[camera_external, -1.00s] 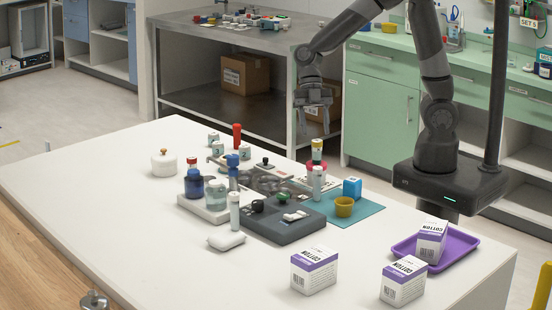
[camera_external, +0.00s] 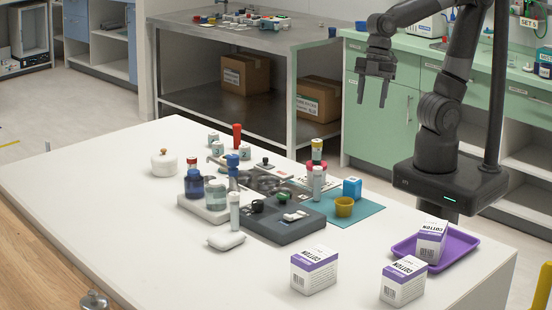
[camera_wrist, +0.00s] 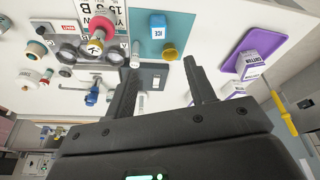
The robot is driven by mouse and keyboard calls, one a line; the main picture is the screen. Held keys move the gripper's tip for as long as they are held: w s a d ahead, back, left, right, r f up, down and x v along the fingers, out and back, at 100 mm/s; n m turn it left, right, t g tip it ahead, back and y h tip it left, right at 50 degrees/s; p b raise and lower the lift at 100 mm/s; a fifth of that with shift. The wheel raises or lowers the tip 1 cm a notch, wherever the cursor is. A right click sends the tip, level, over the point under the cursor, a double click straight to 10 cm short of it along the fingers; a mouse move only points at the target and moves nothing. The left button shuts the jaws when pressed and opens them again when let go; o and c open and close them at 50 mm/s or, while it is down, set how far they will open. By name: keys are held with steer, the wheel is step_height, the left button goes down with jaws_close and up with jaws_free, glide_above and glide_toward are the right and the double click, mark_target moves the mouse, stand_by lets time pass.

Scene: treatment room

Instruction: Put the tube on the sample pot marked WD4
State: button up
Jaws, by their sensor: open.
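My gripper (camera_external: 372,98) is open and empty, high beyond the far right side of the white table; its two fingers show in the wrist view (camera_wrist: 160,78). A blue-topped item (camera_external: 232,166) stands between. Small pots with white labels (camera_external: 214,139) are at the back left. I cannot read WD4 on any pot, nor tell which tube is meant.
A teal mat (camera_external: 366,209) holds a blue ICE box (camera_external: 352,187) and a yellow cup (camera_external: 344,207). A purple tray (camera_external: 468,251) with a cotton box is at right; two more cotton boxes (camera_external: 314,271) stand in front. The table's left part is clear.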

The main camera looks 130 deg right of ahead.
steer(key=s+a+r+m+t+h, duration=0.1)
steer(key=s+a+m+t, duration=0.1)
steer(key=s+a+m, duration=0.2)
steer(key=shift+s+a+r, duration=0.4)
steer(key=shift+s, duration=0.3)
